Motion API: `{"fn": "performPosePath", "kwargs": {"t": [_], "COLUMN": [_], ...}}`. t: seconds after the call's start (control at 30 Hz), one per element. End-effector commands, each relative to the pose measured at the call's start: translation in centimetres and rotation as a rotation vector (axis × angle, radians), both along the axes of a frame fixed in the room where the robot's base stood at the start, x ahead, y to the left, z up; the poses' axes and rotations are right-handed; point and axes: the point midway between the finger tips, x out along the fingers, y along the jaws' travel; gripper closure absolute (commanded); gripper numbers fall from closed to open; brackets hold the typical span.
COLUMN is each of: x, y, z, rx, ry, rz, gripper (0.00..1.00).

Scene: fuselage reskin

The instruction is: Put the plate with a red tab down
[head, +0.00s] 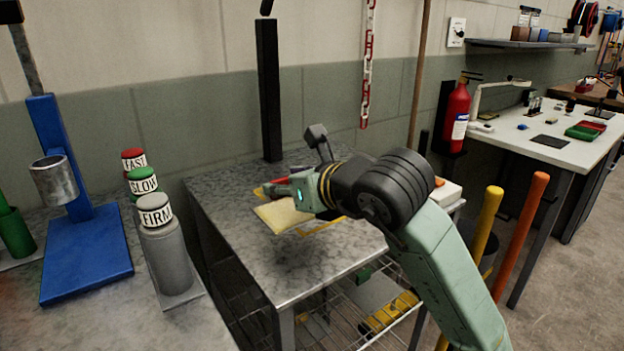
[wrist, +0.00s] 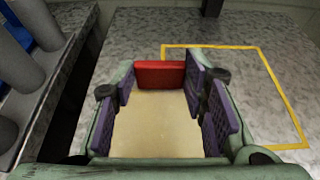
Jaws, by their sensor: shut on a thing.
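The plate (head: 282,215) is a flat pale tan panel. My gripper (head: 285,190) is shut on it and holds it over the grey speckled table (head: 310,262). In the wrist view the plate (wrist: 160,125) lies between the purple finger pads of my gripper (wrist: 160,100), with its red tab (wrist: 160,74) at the far end. A yellow outlined square (wrist: 215,47) is marked on the table, right of and partly under the plate in the wrist view. I cannot tell whether the plate touches the table.
Left of the table is a bench with a blue stand (head: 85,255) and cylinders labelled FAST, SLOW and FIRM (head: 157,217). A black post (head: 268,90) stands at the table's back. A wire shelf is below. The table's front left surface is clear.

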Motion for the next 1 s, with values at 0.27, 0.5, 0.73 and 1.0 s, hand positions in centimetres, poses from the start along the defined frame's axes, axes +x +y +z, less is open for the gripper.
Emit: {"fn": "performPosePath", "kwargs": {"t": [0.27, 0.5, 0.73, 1.0], "x": [7.1, 10.7, 11.1, 11.1], "y": [-2.9, -4.4, -4.6, -4.6], "z": [-0.4, -0.9, -2.8, -4.6], "rx": [0.005, 0.0, 0.003, -0.001], "ry": [0.005, 0.001, 0.003, -0.001], "rz": [-0.002, 0.0, 0.0, 0.001], "gripper": [0.92, 0.92, 0.92, 0.92]}}
